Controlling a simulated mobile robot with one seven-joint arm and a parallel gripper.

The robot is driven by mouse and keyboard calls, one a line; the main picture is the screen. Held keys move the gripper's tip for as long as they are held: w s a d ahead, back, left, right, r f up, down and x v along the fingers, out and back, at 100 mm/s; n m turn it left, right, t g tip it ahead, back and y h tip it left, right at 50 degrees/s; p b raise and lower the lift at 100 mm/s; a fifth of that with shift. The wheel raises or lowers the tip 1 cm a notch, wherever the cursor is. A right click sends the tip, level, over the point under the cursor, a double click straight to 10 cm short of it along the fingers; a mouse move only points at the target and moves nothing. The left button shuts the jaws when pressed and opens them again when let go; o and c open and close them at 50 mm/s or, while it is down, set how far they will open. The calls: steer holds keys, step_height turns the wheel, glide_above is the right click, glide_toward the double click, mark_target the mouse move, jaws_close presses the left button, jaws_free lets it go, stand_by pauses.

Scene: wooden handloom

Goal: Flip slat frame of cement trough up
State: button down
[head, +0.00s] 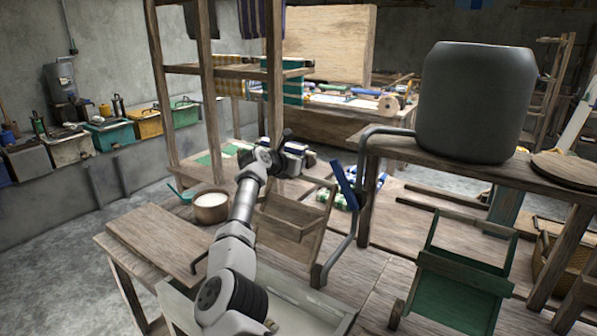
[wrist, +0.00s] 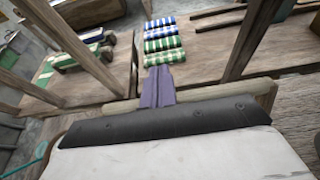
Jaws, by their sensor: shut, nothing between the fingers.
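A pale trough (head: 300,301) with a wooden rim lies low at the bottom middle of the head view, partly hidden by my arm. A wooden frame with a panel (head: 290,213) stands tilted behind it; I take it for the slat frame, but cannot tell how it joins the trough. My gripper (head: 283,163) is above this frame, near its upper end, and its fingers are hard to make out there. In the wrist view my gripper (wrist: 158,73) shows its fingers together with nothing between them. I cannot tell whether it touches the frame.
A dark grey canister (head: 475,105) stands on the wooden table at right. A blue-ended lever (head: 344,190) rises just right of the frame. A round pot (head: 210,207) sits to the left. A green-panelled frame (head: 458,290) is at lower right. Loom posts (head: 205,95) stand behind.

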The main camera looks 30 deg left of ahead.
step_height(320, 180, up, 8)
steer(key=b, duration=0.1)
steer(key=shift+d+f, duration=0.15)
steer(key=shift+s, duration=0.1)
stand_by(0.4)
